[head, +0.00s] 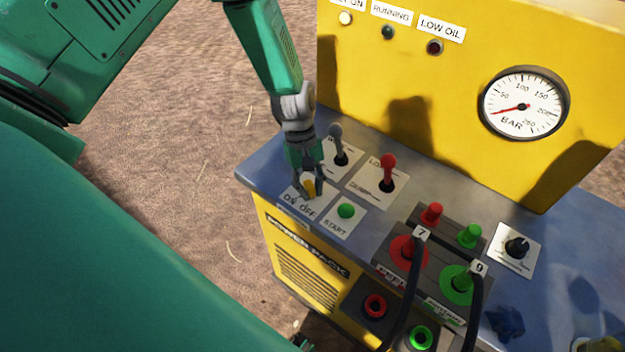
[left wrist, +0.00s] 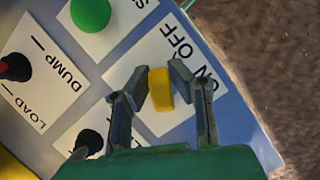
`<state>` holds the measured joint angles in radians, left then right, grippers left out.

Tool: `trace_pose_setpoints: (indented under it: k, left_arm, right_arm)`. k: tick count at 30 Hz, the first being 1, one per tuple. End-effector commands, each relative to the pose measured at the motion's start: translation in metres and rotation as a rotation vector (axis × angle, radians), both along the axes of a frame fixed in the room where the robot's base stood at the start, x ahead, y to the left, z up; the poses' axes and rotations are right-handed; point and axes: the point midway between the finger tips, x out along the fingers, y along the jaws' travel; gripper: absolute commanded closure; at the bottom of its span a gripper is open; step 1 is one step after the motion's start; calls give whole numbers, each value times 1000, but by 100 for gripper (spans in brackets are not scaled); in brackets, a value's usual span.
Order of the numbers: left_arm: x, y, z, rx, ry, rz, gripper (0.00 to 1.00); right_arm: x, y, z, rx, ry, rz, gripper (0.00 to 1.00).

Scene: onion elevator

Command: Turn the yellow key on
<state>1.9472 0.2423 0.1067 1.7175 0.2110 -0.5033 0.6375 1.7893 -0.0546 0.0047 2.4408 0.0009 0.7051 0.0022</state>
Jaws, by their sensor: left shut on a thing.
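The yellow key (head: 309,186) stands on the white ON/OFF plate (head: 298,203) at the left front corner of the yellow power pack's blue-grey top. My left gripper (head: 307,183) comes down over it, its fingers on either side of the key. In the left wrist view the key (left wrist: 160,89) sits between the two fingertips (left wrist: 161,88), and the gripper is shut on it. The key's base is partly hidden by the fingers. My right gripper does not show.
A green START button (head: 346,211) lies just right of the key. A red-knobbed lever (head: 388,166) and a grey-knobbed lever (head: 337,138) stand behind. Red and green hose couplings with black hoses (head: 412,262) fill the front middle. A pressure gauge (head: 523,103) is on the upright yellow panel.

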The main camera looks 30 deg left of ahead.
Motion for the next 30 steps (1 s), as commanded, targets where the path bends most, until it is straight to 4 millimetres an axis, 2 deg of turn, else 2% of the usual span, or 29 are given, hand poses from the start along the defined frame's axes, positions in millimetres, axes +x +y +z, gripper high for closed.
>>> trace_pose_setpoints:
  k: [1, 18, 19, 20, 21, 30]
  left_arm:
    - [6, 3, 1, 6, -14, -10, 100]
    - [7, 4, 1, 6, -18, -43, 100]
    - [7, 4, 1, 6, -18, -43, 80]
    - [7, 3, 1, 6, -18, -43, 70]
    - [6, 3, 1, 6, -16, -43, 64]
    - [2, 1, 2, 2, -9, -44, 64]
  right_arm:
    - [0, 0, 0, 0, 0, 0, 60]
    - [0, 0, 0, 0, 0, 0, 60]
    - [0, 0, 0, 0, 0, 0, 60]
    - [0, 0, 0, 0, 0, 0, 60]
    - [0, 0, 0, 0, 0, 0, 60]
    - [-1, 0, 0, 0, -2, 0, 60]
